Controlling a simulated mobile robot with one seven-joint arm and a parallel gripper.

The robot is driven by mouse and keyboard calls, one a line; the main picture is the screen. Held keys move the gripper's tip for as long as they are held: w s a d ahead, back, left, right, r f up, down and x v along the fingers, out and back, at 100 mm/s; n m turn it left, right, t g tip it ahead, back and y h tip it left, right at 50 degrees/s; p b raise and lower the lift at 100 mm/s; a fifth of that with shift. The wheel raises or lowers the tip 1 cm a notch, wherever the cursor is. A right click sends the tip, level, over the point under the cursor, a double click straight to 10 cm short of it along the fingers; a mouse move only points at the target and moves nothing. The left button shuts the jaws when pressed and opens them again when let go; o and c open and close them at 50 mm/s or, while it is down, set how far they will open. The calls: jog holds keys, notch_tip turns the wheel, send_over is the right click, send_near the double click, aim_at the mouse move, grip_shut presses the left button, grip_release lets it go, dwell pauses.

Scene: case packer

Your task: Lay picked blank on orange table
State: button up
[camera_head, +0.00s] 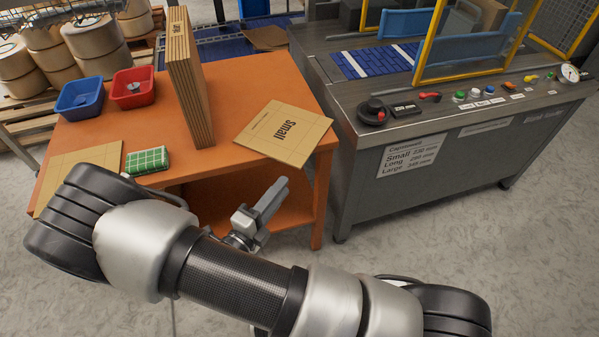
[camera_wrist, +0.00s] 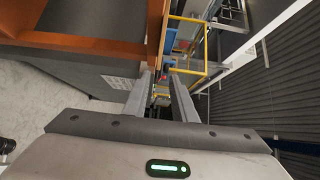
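A flat brown cardboard blank marked "Small" (camera_head: 284,133) lies on the right part of the orange table (camera_head: 235,90), its right corner close to the table's edge. Another flat blank (camera_head: 80,177) lies at the table's left front, partly hidden by my arm. Several blanks (camera_head: 188,80) stand upright as a stack in the middle. My gripper (camera_head: 277,190) is in front of the table, below and apart from the "Small" blank. In the wrist view its two fingers (camera_wrist: 162,77) stand apart with nothing between them, so it is open and empty.
A blue bin (camera_head: 80,98) and a red bin (camera_head: 133,88) stand at the table's back left. A green checked item (camera_head: 148,160) lies near the front. The grey machine (camera_head: 440,150) with knobs and a yellow-framed guard stands close on the right.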

jog(key=s+d+r+m+g, duration=0.3)
jog(key=d+r+m+g, duration=0.45)
jog(key=m, duration=0.55)
jog(key=s+d+r+m+g, duration=0.3)
jog(key=d+r+m+g, duration=0.5)
jog(key=m, duration=0.5)
jog(key=s+d+r+m+t+y, duration=0.1)
jog(key=s+r+m+t+y, duration=0.2)
jog(key=r+m, duration=0.4)
jog(key=s+d+r+m+t+y, duration=0.1)
jog(key=s+r+m+t+y, duration=0.2)
jog(key=m, duration=1.1)
notch_tip(320, 180, up, 4)
jog(key=s+y, duration=0.1)
jog(key=y, duration=0.2)
jog(key=shift+s+d+f+m+y, duration=0.15)
jog(key=shift+s+d+m+y, duration=0.1)
jog(key=shift+d+m+y, duration=0.1)
